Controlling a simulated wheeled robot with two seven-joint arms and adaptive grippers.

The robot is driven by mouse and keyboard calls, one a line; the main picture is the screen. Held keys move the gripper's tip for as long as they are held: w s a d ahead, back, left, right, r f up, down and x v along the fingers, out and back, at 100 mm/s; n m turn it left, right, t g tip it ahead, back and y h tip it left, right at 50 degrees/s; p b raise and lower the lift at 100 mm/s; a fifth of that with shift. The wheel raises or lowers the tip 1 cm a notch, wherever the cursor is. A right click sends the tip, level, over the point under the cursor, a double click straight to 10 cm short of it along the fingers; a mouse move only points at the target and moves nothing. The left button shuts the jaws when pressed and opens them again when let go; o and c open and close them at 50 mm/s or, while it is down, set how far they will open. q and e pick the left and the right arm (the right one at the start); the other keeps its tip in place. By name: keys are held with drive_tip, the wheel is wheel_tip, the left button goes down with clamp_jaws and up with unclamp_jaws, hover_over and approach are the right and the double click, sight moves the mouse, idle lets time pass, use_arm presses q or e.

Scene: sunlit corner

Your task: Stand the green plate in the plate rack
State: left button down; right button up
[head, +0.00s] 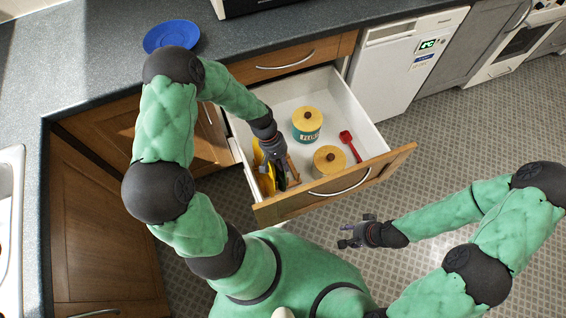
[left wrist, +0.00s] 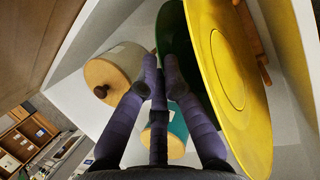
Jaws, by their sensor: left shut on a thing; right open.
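The green plate (left wrist: 172,35) stands on edge in the left wrist view, dark, beside the yellow plate (left wrist: 242,75). My left gripper (left wrist: 161,72) is shut on it; the exact contact is partly hidden. In the head view my left gripper (head: 279,172) reaches down into the left part of the open drawer, and the green plate is mostly hidden there. The wooden plate rack (head: 292,168) is in the drawer, largely covered by the gripper. The yellow plate (head: 258,158) stands upright there. My right gripper (head: 352,238) is open and empty, outside the drawer in front.
The drawer (head: 370,122) also holds a teal canister (head: 307,131), a second yellow-lidded canister (head: 329,160) close right of the gripper, and a red scoop (head: 349,146). A blue plate (head: 171,35) lies on the counter (head: 100,50). Floor right of the drawer is clear.

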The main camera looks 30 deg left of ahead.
use_arm(q)
drive_tip(key=c, duration=1.3)
unclamp_jaws()
drive_tip(key=v, duration=1.2)
drive_tip(key=shift+d, duration=0.1)
